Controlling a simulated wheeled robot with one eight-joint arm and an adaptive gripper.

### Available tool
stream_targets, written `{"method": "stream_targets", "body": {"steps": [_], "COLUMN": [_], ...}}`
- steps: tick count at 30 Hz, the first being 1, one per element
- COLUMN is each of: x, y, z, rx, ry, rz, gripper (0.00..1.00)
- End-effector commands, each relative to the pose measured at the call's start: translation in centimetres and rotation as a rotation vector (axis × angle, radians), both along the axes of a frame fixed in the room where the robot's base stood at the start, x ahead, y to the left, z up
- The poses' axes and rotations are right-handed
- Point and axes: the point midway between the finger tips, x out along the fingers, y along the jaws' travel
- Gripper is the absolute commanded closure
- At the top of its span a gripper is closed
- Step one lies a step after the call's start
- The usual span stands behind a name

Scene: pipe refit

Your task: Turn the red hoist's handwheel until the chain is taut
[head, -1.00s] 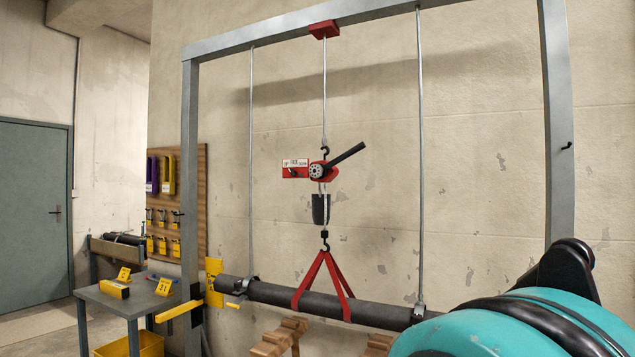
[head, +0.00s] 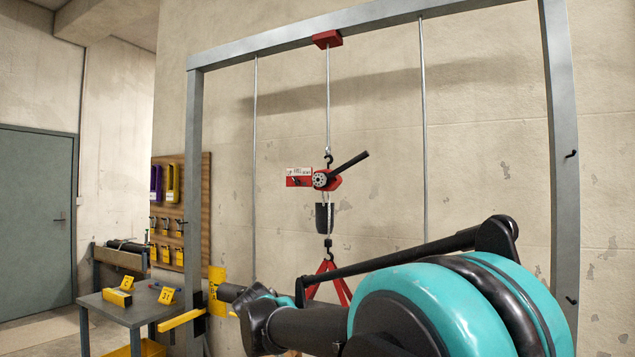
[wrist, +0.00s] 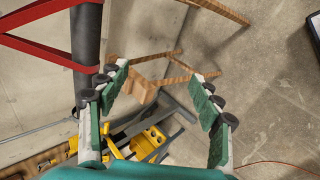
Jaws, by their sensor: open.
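The red hoist (head: 300,177) hangs under the gantry beam, with a round pale handwheel (head: 321,180) on its face and a black lever pointing up to the right. A chain (head: 331,214) and a dark chain bag (head: 321,217) hang below it. A hook there carries the red sling (head: 342,289), which also shows in the wrist view (wrist: 30,42) beside the dark pipe (wrist: 86,35). My gripper (wrist: 162,80) is open and empty, right of the pipe and away from the hoist. The hoist is out of the wrist view. My arm covers much of the pipe in the head view.
The grey gantry frame (head: 195,150) has an upright on each side, with thin rods (head: 423,130) hanging from its beam. A table (head: 100,306) with yellow tags stands at left. Wooden stands (wrist: 145,90) lie below the gripper. The wall area around the hoist is clear.

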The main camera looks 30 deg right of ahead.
Motion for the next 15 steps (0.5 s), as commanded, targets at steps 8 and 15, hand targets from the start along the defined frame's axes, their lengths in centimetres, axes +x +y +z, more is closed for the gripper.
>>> {"method": "stream_targets", "body": {"steps": [8, 15], "x": [8.8, 12.1], "y": [-4.4, -4.7], "z": [22.7, 39.4], "rx": [-0.677, -1.167], "ry": [0.220, 0.460], "rz": [0.319, 0.473], "gripper": [0.35, 0.35]}}
